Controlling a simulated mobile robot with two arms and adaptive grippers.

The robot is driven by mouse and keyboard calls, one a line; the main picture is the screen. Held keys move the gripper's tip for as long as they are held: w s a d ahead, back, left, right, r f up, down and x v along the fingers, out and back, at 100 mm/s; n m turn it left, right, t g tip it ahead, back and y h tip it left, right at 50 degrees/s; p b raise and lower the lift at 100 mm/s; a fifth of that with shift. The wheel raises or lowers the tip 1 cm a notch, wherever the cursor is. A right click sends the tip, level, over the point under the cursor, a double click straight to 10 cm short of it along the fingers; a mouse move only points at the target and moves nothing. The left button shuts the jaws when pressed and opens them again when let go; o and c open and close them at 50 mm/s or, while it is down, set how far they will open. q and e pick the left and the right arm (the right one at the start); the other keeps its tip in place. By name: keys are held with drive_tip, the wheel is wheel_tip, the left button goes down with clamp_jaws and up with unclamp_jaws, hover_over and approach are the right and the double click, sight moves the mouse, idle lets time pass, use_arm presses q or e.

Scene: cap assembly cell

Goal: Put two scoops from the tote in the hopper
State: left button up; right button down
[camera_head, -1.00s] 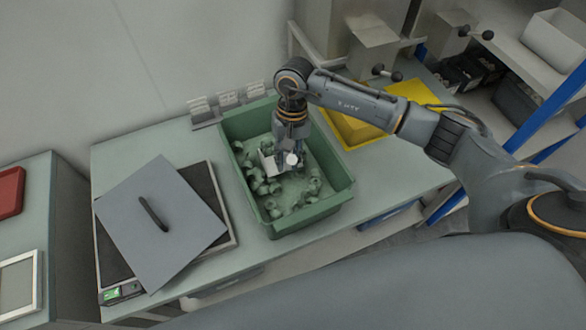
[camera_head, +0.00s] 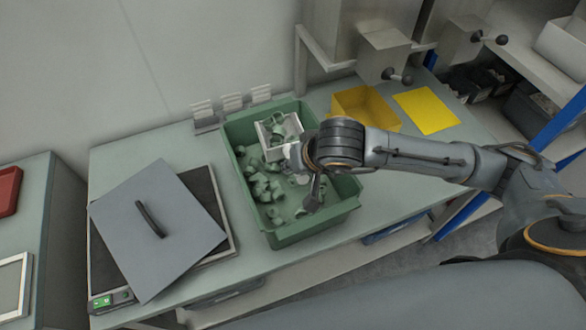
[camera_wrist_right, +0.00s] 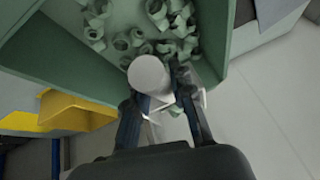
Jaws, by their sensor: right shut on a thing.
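The green tote (camera_head: 325,219) stands on the bench with several loose green caps (camera_head: 265,188) in it. A white scoop (camera_head: 264,138) with green caps in its pan is over the tote's back part. My right gripper (camera_head: 300,158) is shut on the scoop's handle; my wrist hides most of the fingers. In the right wrist view, the round white handle end (camera_wrist_right: 150,75) sits between the two dark fingers (camera_wrist_right: 160,105), with the tote (camera_wrist_right: 60,45) below. A grey metal box (camera_head: 382,50) with a black-knobbed lever may be the hopper; its inside is not visible. My left gripper is not in view.
A yellow bin (camera_head: 358,104) and a flat yellow sheet (camera_head: 427,112) lie right of the tote. A grey lid (camera_head: 160,235) with a black handle rests askew on the scale (camera_head: 212,195) at left. Small white holders (camera_head: 232,103) stand behind the tote.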

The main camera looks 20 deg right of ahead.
drive_tip(key=shift+t, duration=0.3)
drive_tip(key=v, duration=0.2)
drive_tip(key=p+v, duration=0.1)
drive_tip(key=v, duration=0.1)
drive_tip(key=a+p+v, duration=0.1)
drive_tip(key=v, duration=0.1)
drive_tip(key=shift+s+r, duration=0.1)
drive_tip(key=shift+r, duration=0.3)
drive_tip(key=shift+s+d+r, duration=0.1)
drive_tip(key=shift+s+r, duration=0.2)
drive_tip(key=shift+r, duration=0.15)
